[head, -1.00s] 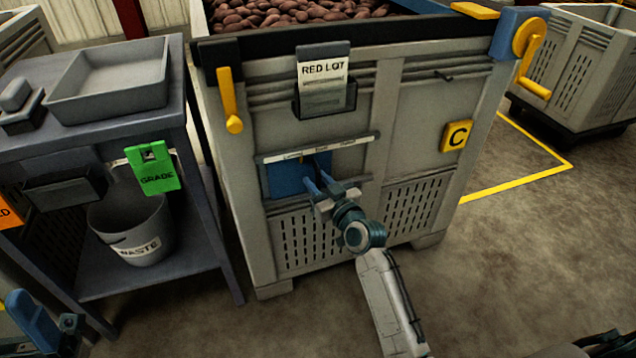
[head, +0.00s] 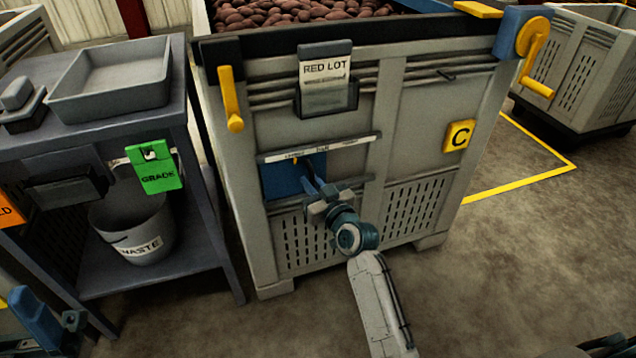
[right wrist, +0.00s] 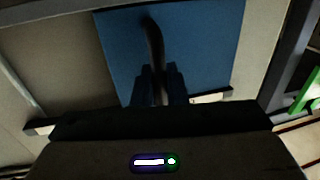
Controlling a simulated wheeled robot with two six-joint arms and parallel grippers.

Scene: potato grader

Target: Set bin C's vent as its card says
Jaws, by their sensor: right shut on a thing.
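Bin C (head: 411,115) stands in the middle, with a yellow C plate (head: 459,135) on its front. Its card (head: 325,69) reads RED LOT; the smaller text is not legible. The vent is a blue panel (head: 279,182) low on the left half of the front, under a white label strip (head: 318,148) with three words too small to read surely. My right gripper (head: 311,186) is shut on the vent's dark curved handle (right wrist: 155,45), in front of the blue panel (right wrist: 207,45). Part of my left gripper (head: 35,318) shows at lower left; its jaw state is unclear.
A grey bench (head: 205,220) with a tray (head: 110,78), a green GRADE tag (head: 157,172) and a WASTE bucket (head: 137,240) stands left of the bin. A yellow crank (head: 533,60) is at the bin's upper right.

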